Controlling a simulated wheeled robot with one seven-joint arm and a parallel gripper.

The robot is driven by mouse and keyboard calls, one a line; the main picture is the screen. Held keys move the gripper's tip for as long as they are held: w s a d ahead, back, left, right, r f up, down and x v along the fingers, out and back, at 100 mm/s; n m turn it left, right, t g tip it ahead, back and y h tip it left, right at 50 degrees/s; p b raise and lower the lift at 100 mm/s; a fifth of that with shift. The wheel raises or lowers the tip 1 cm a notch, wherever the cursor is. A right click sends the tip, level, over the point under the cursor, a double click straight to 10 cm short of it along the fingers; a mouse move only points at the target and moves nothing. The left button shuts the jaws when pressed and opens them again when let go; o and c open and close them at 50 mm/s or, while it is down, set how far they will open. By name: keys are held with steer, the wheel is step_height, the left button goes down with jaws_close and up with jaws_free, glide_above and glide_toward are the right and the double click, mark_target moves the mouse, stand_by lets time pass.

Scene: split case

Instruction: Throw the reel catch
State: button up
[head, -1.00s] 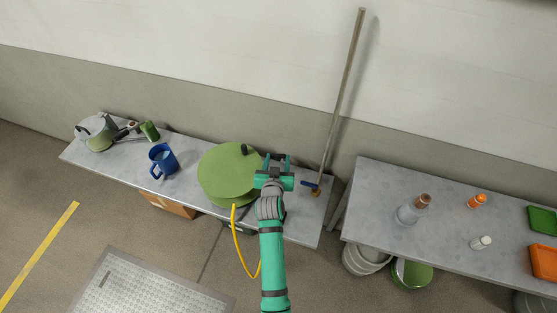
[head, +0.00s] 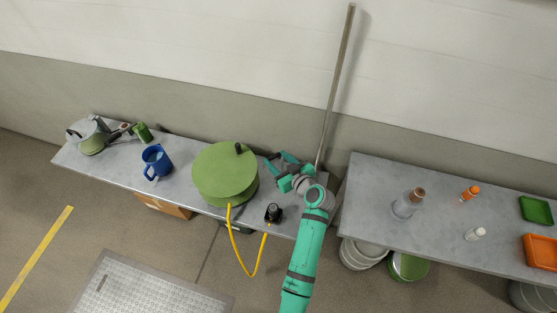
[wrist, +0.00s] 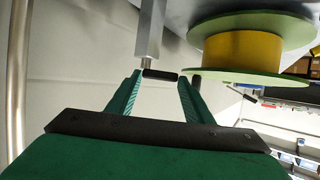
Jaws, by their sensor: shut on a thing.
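The reel (head: 222,172) is a green disc drum on the bench, with yellow line wound between its flanges in the wrist view (wrist: 237,52). The reel catch shows in the wrist view as a grey metal post with a black grip (wrist: 160,75) across its end, beside the reel. My gripper (head: 277,163) is just right of the reel in the head view. Its fingers (wrist: 162,78) lie at either end of the black grip and are shut on it. The catch is mostly hidden by my gripper in the head view.
A yellow hose (head: 242,265) loops off the bench front to a black fitting (head: 273,213). A tall pole (head: 337,85) stands behind my gripper. A blue mug (head: 157,161) is left of the reel. A second bench (head: 450,235) with bottles is at right.

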steer(key=shift+d+n+g+y, duration=0.3)
steer(key=shift+d+n+y, duration=0.15)
steer(key=shift+d, duration=0.2)
steer(key=shift+d+n+g+y, duration=0.2)
steer(key=shift+n+g+y, duration=0.5)
steer(key=shift+n+y, duration=0.2)
steer(key=n+g+y, duration=0.2)
steer(key=n+g, duration=0.1)
steer(key=shift+d+n, duration=0.15)
steer(key=shift+n, duration=0.1)
steer(key=n+g, duration=0.1)
steer(key=n+g+y, duration=0.1)
steer(key=shift+d+f+g+y, duration=0.15)
steer(key=shift+d+g+y, duration=0.1)
steer(key=shift+g, duration=0.05)
steer(key=shift+f+g, duration=0.1)
steer(key=shift+g, duration=0.2)
steer(key=o, duration=1.1)
steer(key=shift+c, duration=0.2)
steer(key=shift+d, duration=0.1)
steer(key=shift+w, duration=0.1)
